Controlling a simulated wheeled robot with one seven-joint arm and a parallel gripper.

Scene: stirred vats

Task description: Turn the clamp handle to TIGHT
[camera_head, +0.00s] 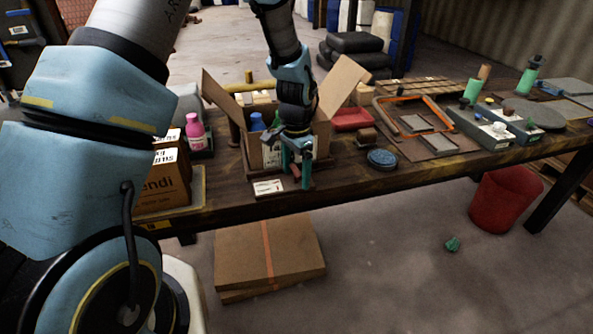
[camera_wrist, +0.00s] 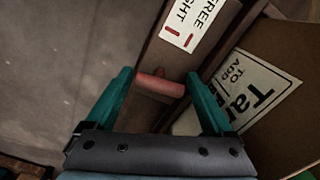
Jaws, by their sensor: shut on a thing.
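The clamp handle (camera_wrist: 160,83) is a short red bar at the front edge of the workbench. It lies between the two green fingers of my gripper (camera_wrist: 159,74), which is shut on it. In the head view my gripper (camera_head: 296,170) points down at the bench's front edge, and the handle is partly hidden by the fingers. A white label (camera_wrist: 191,20) beside the handle reads FREE and part of TIGHT, with red marks. The same label (camera_head: 268,187) is small in the head view. I cannot tell which mark the handle lines up with.
An open cardboard box (camera_head: 255,158) stands right behind my gripper. A pink bottle (camera_head: 195,132) is to the left, a blue round lid (camera_head: 382,158) to the right. Flat cartons (camera_head: 268,260) lie on the floor below. A red bin (camera_head: 503,200) stands at right.

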